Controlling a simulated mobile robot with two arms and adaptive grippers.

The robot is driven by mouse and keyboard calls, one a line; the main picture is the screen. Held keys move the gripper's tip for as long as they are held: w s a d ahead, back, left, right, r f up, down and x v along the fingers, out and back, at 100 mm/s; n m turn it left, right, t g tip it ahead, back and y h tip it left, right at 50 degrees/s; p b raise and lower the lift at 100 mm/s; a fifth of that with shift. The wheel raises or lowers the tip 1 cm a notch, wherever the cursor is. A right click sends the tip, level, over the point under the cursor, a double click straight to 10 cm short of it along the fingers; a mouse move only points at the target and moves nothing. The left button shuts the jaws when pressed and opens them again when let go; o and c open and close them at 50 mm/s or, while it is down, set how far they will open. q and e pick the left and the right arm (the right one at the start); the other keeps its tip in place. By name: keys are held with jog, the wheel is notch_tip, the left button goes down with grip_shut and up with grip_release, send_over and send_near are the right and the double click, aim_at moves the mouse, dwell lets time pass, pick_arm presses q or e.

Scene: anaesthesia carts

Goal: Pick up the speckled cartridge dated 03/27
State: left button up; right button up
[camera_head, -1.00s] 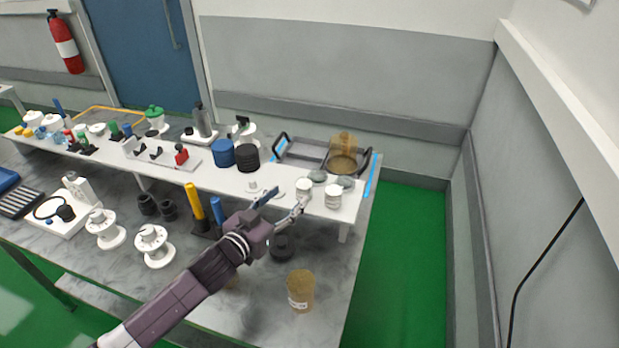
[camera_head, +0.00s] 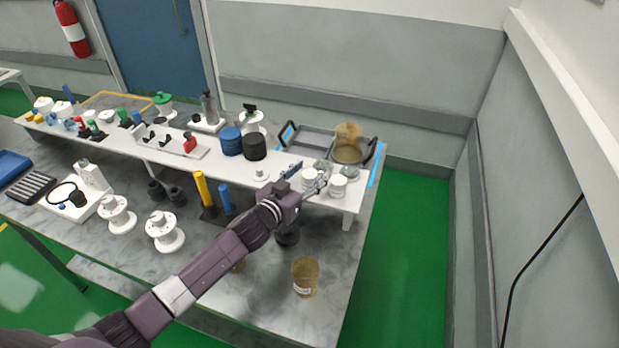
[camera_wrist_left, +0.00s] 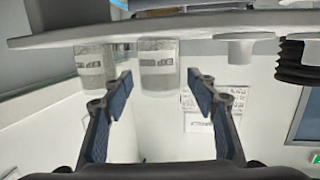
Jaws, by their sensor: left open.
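In the left wrist view, which looks upside down, a speckled grey cartridge (camera_wrist_left: 158,68) with a dark-printed label shows between my fingertips, apart from both. A second speckled cartridge (camera_wrist_left: 95,62) with a similar label shows to its left. I cannot read the dates. In the head view a group of short white and grey cylinders stands at the right end of the white shelf, among them a white one (camera_head: 338,187) and a grey one (camera_head: 350,171). My left gripper (camera_head: 310,178) is open and empty beside this group; it also shows in the wrist view (camera_wrist_left: 163,85) and partly hides the nearest cylinder.
An amber jar (camera_head: 348,150) stands behind the group by a grey tray (camera_head: 304,141). Another amber jar (camera_head: 305,277) stands on the lower tabletop. A black ribbed stack (camera_head: 255,147) and a blue one (camera_head: 231,141) stand left on the shelf (camera_head: 225,163). Green floor is free right.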

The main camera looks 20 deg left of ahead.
pick_arm(q)
jog(key=c, duration=1.3)
jog(key=shift+w+r, duration=0.1)
jog(key=shift+r, duration=0.05)
